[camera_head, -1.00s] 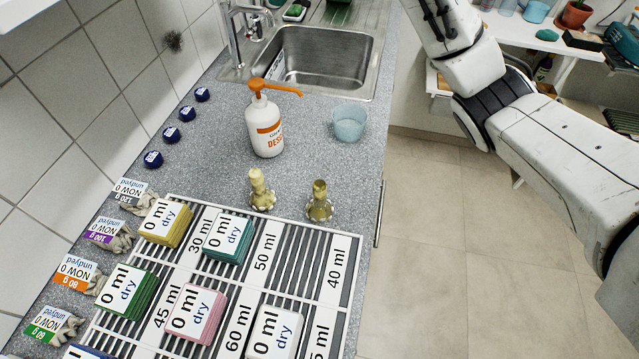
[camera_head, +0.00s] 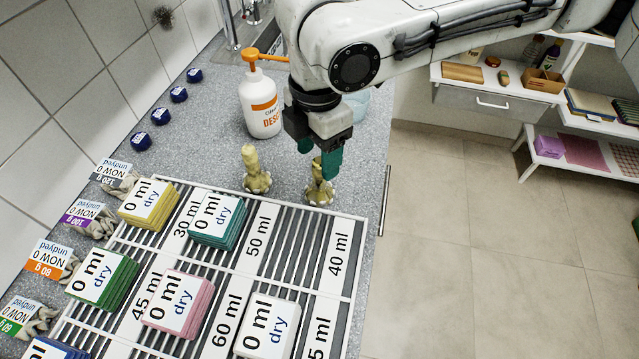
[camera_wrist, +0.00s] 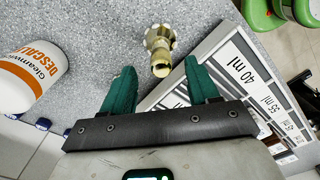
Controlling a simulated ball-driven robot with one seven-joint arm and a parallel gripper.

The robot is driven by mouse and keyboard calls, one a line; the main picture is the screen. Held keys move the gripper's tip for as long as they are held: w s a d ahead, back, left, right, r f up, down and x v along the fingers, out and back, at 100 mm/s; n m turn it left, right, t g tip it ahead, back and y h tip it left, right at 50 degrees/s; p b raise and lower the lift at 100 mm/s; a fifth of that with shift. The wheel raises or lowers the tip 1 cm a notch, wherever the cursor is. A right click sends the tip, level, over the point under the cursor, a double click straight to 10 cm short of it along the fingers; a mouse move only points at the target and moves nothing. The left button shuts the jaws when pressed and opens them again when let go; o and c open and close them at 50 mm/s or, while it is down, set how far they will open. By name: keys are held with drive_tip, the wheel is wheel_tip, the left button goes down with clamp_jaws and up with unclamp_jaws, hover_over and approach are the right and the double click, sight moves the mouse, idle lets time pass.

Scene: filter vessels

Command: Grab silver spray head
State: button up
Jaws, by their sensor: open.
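Two small upright spray heads with scalloped bases stand on the grey counter, one on the left (camera_head: 256,170) and one on the right (camera_head: 319,189). Both look brass to pale gold; neither looks plainly silver. My gripper (camera_head: 318,158) is open, its teal fingers pointing down just above and behind the right head, overlapping its top in the head view. In the wrist view one pale gold spray head (camera_wrist: 159,45) lies ahead of and between the open fingertips (camera_wrist: 159,68). Nothing is between the jaws for certain; contact cannot be told.
A white and orange dispenser bottle (camera_head: 262,112) stands left of my gripper, also in the wrist view (camera_wrist: 28,80). A striped rack (camera_head: 345,285) with labelled stacks of coloured cards lies in front. A bluish bowl (camera_head: 357,103) is partly hidden behind my arm. The counter's right edge is close.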

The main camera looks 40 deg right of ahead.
sight(320, 177)
drive_tip(key=shift+s+d+f, duration=0.1)
drive_tip(key=shift+f, duration=3.25)
drive_tip(key=shift+c, duration=0.3)
clamp_jaws()
